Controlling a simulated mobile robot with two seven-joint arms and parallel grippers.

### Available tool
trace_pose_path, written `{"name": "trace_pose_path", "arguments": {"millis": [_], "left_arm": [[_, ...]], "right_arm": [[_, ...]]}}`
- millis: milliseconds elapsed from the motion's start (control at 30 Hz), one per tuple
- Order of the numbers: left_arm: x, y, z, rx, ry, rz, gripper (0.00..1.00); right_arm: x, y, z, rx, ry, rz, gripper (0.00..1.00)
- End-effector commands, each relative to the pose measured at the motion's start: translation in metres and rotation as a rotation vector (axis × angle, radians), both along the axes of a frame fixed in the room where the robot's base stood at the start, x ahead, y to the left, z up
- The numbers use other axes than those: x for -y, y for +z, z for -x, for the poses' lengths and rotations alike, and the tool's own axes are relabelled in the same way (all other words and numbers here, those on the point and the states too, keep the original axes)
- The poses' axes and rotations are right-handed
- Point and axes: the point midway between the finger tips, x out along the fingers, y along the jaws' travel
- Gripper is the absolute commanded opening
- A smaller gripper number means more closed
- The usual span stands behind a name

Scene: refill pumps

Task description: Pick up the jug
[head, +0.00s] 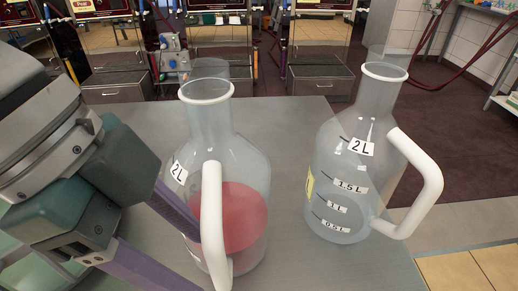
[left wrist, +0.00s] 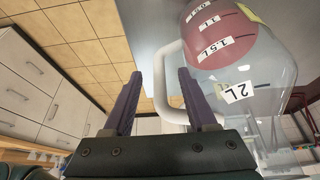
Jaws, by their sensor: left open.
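A clear jug (head: 230,165) with a white rim and white handle stands upright on the grey counter, with red liquid in its lower part. A second clear jug (head: 345,150) with a white handle stands to its right and shows no coloured liquid. My left gripper (head: 188,262) is open at the handle of the red-filled jug. In the left wrist view the white handle (left wrist: 158,88) lies between the two purple fingers of my left gripper (left wrist: 159,74). The right finger overlaps the handle's opening. I cannot tell whether either finger touches it. My right gripper is not in view.
The grey counter (head: 285,122) has bare room between and behind the jugs. Its right edge runs just past the second jug. Dispenser machines with metal drawers (head: 318,80) stand across the floor behind. A side table (head: 495,95) with a red hose is at the far right.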

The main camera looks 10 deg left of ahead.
Motion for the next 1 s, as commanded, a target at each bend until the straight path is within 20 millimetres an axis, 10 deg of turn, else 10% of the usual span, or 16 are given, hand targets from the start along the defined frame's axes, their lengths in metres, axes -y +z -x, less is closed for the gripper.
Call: {"name": "trace_pose_path", "arguments": {"millis": [633, 1000], "left_arm": [[0.025, -0.048, -0.005, 0.001, -0.001, 0.000, 0.57], [0.024, -0.048, -0.005, 0.000, -0.001, 0.000, 0.17]], "right_arm": [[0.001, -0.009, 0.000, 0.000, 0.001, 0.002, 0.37], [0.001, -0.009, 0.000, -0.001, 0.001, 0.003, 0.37]]}}
